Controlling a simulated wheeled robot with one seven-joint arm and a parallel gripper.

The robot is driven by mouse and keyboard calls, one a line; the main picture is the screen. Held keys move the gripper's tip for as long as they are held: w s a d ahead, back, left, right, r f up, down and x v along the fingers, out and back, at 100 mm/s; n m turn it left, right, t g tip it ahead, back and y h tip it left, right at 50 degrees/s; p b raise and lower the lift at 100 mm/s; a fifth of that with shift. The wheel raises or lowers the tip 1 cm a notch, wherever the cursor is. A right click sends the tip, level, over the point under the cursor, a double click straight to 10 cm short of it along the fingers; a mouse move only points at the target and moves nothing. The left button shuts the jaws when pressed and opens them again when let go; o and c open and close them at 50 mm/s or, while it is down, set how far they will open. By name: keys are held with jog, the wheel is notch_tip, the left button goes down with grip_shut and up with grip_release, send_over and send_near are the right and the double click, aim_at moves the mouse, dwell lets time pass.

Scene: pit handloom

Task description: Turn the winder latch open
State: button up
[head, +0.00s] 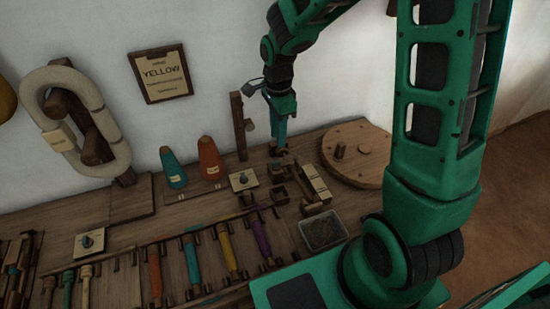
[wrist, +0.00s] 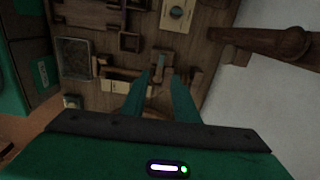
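My gripper (head: 279,150) points down at the back of the wooden bench, with its tips close to a small wooden part. In the wrist view my gripper (wrist: 160,78) has its two green fingers apart. A small wooden piece (wrist: 158,62), which looks like the winder latch, shows between and just beyond the fingertips. I cannot tell whether the fingers touch it. In the head view the gripper largely hides this piece, and its turned position is not clear.
A round wooden disc (head: 362,156) with a peg lies right of my gripper. A wooden post (head: 238,126) stands to its left, beside orange (head: 210,160) and teal (head: 173,168) cones. The wall is close behind.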

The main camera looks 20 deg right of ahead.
aim_at(276, 162)
jog(key=f, duration=1.1)
jog(key=shift+w+a+f, duration=0.1)
jog(key=shift+w+a, duration=0.05)
jog(key=shift+a, duration=0.05)
grip_shut()
